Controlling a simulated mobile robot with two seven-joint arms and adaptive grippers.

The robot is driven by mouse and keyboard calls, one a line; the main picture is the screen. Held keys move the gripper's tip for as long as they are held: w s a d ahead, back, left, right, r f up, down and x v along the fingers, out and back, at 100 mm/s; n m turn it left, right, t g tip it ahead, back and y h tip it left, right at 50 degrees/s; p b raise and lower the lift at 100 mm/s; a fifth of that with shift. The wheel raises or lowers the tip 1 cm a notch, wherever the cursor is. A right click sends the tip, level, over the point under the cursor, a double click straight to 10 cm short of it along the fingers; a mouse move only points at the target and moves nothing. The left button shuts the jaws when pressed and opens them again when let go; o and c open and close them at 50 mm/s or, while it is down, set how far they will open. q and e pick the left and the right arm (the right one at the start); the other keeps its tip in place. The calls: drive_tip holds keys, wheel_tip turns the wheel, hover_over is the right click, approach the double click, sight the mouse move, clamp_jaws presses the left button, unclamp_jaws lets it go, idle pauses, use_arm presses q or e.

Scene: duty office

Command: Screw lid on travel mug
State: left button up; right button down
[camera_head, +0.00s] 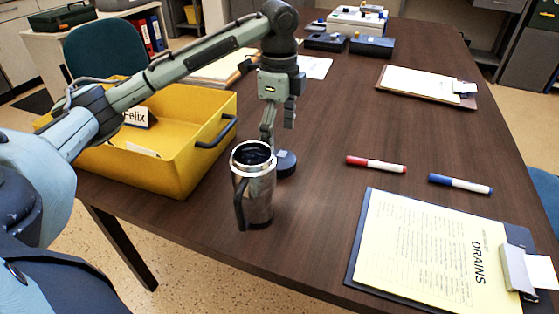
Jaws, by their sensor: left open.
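The travel mug (257,195) stands upright on the dark wooden table, silver with a dark handle on its left side. Its top is open and shows a dark inside. A dark round piece, apparently the lid (287,165), sits on the table just behind and to the right of the mug, partly hidden by it. My left gripper (279,132) points down behind the mug, above the lid. Its fingers are apart and hold nothing; the nearer finger's tip is close to the mug's rim in the picture. My right gripper is not in view.
A yellow tray (188,165) with a "Felix" card stands left of the mug, under my left arm. A red marker (376,164), a blue marker (460,184) and a "DRAINS" clipboard (354,262) lie to the right. Another clipboard (386,86) lies farther back. The table's middle is clear.

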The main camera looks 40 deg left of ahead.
sight(279, 159)
use_arm(q)
drive_tip(key=shift+s+d+f, duration=0.1)
drive_tip(key=shift+s+f, duration=0.05)
drive_tip(key=shift+f, duration=1.15)
drive_tip(key=shift+s+d+f, duration=0.1)
drive_tip(key=shift+f, duration=1.2)
drive_tip(key=c, duration=1.1)
drive_tip(key=shift+r, duration=5.05)
drive_tip(key=shift+c, duration=0.2)
